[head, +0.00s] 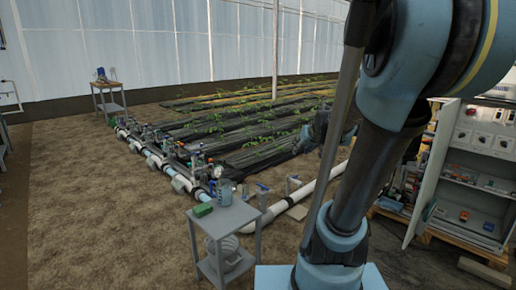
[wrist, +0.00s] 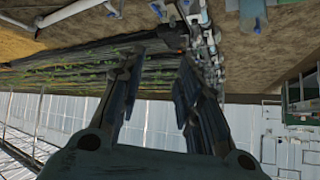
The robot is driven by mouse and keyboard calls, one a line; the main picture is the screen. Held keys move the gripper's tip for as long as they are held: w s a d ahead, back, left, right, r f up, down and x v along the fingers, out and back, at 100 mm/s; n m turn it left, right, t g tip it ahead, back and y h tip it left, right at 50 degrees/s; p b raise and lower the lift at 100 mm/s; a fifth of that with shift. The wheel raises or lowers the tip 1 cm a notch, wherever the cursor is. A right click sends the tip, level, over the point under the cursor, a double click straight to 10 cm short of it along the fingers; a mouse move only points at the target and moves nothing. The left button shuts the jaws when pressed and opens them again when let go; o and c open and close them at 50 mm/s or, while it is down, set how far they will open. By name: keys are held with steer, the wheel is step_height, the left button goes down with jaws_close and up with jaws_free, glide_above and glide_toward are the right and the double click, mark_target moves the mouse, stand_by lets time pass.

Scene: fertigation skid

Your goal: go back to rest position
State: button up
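My gripper (wrist: 158,65) shows in the wrist view, with its two dark fingers spread apart. Nothing is held between them; only the plant rows and soil show in the gap, far beyond. The wrist view is turned nearly upside down, with the greenhouse wall at the bottom. In the head view my arm rises across the right half of the picture, and I cannot make out the gripper there for certain.
Pipes with valves (head: 170,170) run along the plant rows (head: 240,125). An open cabinet (head: 470,190) stands at right. A table (head: 108,98) stands far left. Bare soil at left is clear.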

steer(key=s+f+g+h, duration=0.1)
steer(key=s+f+g, duration=0.2)
steer(key=s, duration=1)
steer(key=s+d+f+m+g+h, duration=0.1)
steer(key=s+f+g, duration=0.3)
steer(key=s+f, duration=0.5)
steer(key=s, duration=0.4)
steer(key=shift+d+f, duration=0.15)
steer(key=shift+f, duration=0.15)
steer(key=shift+d, duration=0.1)
